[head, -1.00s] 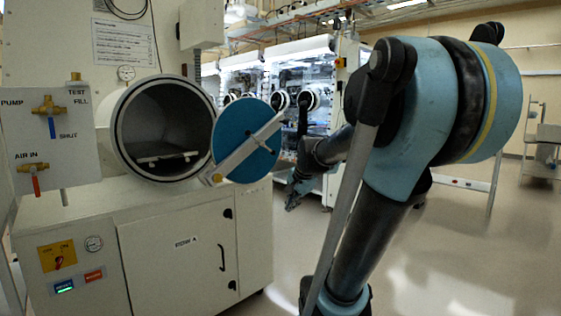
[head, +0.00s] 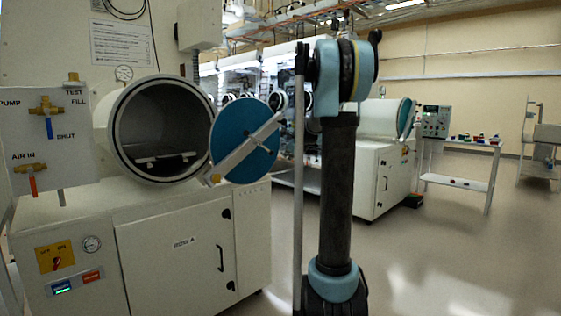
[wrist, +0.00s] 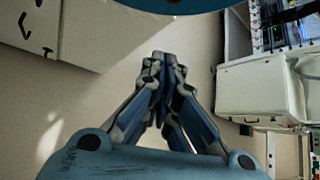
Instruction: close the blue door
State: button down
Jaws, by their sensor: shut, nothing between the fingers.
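The blue round door (head: 245,150) stands open at the right of the round chamber opening (head: 160,130), with a pale bar across its face. It hangs from the right side of the chamber's rim. In the wrist view a blue curved edge (wrist: 150,5) crosses the top; I cannot tell for sure whether it is the door. My gripper (wrist: 165,62) is shut and empty in the wrist view, with bare floor beyond its tips. In the head view my gripper is hidden, and my arm stands upright to the right of the door.
The white cabinet (head: 180,255) carries the chamber. A valve panel (head: 45,135) is at the left. A second white cabinet (head: 370,180) with another chamber stands behind my arm. The floor (head: 450,260) at right is clear.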

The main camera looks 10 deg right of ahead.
jog(key=w+a+f, duration=0.2)
jog(key=w+a, duration=0.2)
jog(key=w, duration=0.4)
jog(key=shift+f, duration=0.25)
dwell(0.6)
